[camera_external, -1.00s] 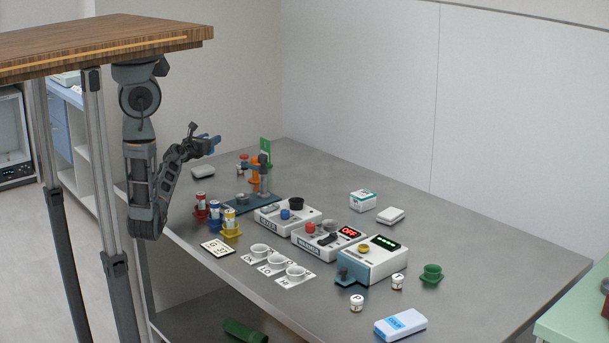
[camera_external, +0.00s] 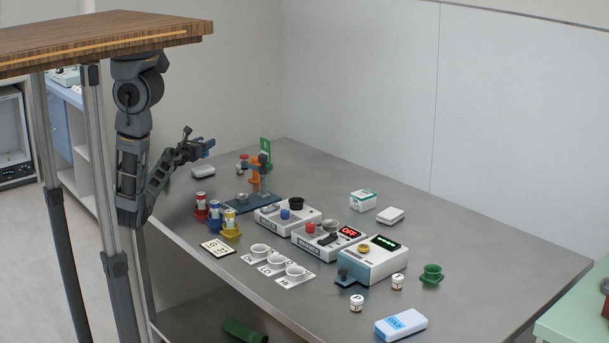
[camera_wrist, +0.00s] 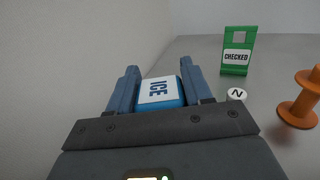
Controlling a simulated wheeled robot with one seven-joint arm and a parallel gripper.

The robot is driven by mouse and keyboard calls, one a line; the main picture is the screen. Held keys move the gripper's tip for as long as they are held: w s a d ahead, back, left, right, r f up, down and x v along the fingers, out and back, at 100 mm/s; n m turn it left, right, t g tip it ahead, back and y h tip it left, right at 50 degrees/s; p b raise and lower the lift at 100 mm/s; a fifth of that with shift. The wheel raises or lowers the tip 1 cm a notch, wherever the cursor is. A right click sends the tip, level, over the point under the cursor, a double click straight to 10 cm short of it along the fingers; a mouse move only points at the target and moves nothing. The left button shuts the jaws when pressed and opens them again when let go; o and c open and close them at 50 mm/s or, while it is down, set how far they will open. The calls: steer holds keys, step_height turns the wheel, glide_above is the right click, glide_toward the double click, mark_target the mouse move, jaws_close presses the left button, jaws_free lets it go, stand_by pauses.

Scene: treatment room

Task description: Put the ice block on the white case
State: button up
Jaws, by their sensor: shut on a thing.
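The ice block (camera_wrist: 160,91), white on top with blue sides and the word ICE, is between the fingers of my gripper (camera_wrist: 159,70) in the wrist view. My gripper (camera_external: 205,147) is shut on it, raised above the table's far left side in the external view, where the block shows only as a small blue patch. A small white case (camera_external: 203,171) lies on the table just below my gripper in that picture. Another flat white case (camera_external: 390,215) lies at the back right. I cannot tell which one the task means.
An orange stand with a green CHECKED card (camera_wrist: 236,51) is right of my gripper. Coloured cup holders with small jars (camera_external: 215,211), labelled machines (camera_external: 330,240) and a blue-and-white pack (camera_external: 401,324) stand on the table (camera_external: 490,250). The right rear surface is clear.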

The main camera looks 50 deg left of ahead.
steer(key=shift+f+b, duration=1.05)
steer(key=shift+f, duration=0.85)
steer(key=shift+f, duration=0.2)
steer(key=o, duration=1.1)
steer(key=shift+c, duration=0.2)
steer(key=shift+r, duration=0.25)
steer(key=shift+s+d+f, duration=0.1)
steer(key=shift+s, duration=0.35)
steer(key=shift+s+d+f, duration=0.1)
steer(key=shift+s, duration=0.3)
steer(key=shift+b+v, duration=0.35)
steer(key=shift+v, duration=0.8)
steer(key=shift+b+v, duration=0.55)
steer(key=shift+v, duration=3.45)
